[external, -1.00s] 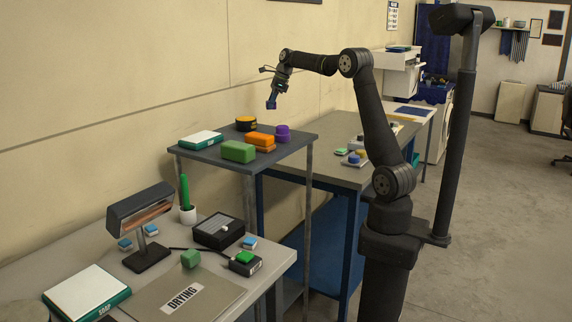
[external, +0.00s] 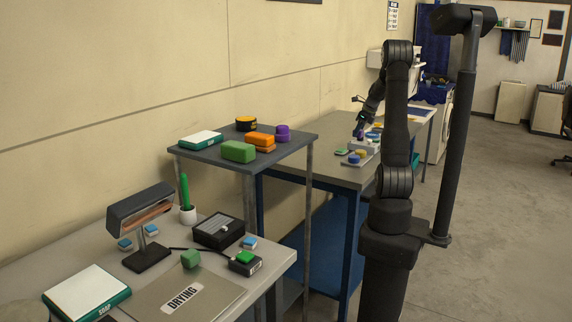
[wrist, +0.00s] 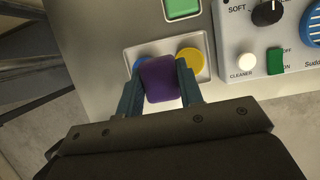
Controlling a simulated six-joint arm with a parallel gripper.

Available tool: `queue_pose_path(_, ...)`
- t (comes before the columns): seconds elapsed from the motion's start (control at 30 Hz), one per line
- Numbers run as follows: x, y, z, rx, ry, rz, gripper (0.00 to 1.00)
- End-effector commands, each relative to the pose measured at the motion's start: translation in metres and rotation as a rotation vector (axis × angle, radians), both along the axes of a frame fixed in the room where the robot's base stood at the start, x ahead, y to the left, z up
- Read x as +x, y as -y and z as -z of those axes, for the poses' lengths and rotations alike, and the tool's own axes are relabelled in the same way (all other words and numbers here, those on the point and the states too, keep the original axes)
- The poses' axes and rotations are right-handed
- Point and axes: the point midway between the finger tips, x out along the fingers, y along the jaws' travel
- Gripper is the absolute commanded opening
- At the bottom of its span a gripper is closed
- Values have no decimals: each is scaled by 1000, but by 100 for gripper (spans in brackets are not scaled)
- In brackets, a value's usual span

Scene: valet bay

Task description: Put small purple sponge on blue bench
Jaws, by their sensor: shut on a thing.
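My gripper (wrist: 158,95) is shut on the small purple sponge (wrist: 158,80), which sits between its two blue fingers in the wrist view. In the external view my gripper (external: 359,132) is low over the far bench, and the sponge shows only as a tiny purple patch. The blue bench (external: 318,168) has a blue frame and a grey top. In the wrist view the sponge is over a light plate (wrist: 136,52) with a yellow button (wrist: 191,60) and a partly hidden blue one. I cannot tell whether the sponge touches the plate.
A control panel (wrist: 230,35) with a knob and switches is at the right in the wrist view, near a green square (wrist: 183,8). A nearer grey stand (external: 213,155) holds a purple object (external: 282,133), orange blocks (external: 260,140) and a green block (external: 238,152).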

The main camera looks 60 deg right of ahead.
Motion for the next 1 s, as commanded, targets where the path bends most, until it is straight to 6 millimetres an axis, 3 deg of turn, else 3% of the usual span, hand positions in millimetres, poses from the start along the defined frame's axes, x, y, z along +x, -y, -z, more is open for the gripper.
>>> queue_pose_path(0.07,-7,1,4,1,-1,14,12)
queue_pose_path(0.17,1,-2,11,1,-2,17,12)
queue_pose_path(0.6,89,-26,66,1,-3,15,12)
queue_pose_path(0.87,103,-29,79,1,-3,18,12)
queue_pose_path(1.0,102,-29,99,3,-4,19,12)
